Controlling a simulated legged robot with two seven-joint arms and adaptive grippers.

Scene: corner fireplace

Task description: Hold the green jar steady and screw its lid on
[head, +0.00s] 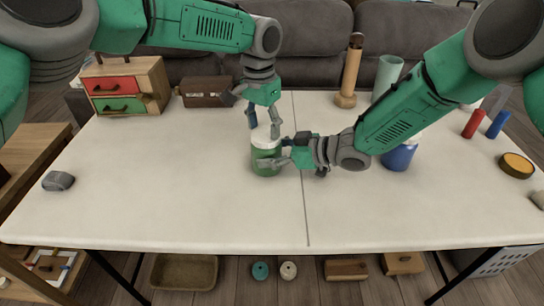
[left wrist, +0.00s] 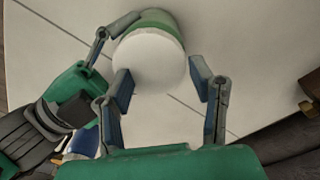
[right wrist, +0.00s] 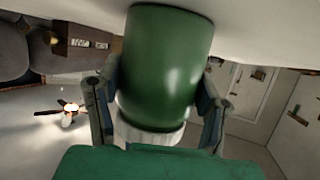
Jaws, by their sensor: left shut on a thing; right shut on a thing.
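The green jar (head: 264,164) stands upright near the middle of the table, with a white lid (head: 262,141) on its top. My right gripper (head: 277,153) comes in from the right and is shut on the jar's side. The jar (right wrist: 168,65) also shows between its fingers in the right wrist view, with the lid (right wrist: 150,136) below it in that picture. My left gripper (head: 263,128) points down from above and is shut on the lid. The left wrist view shows the lid's round top (left wrist: 150,60) at its fingertips. I cannot tell how far the lid is threaded.
A blue jar (head: 398,157) stands behind my right forearm. A wooden pepper mill (head: 351,72), a pale green cup (head: 387,75), a small drawer chest (head: 120,88) and a wooden box (head: 205,92) stand along the back. A grey stone (head: 58,181) lies left. The table front is clear.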

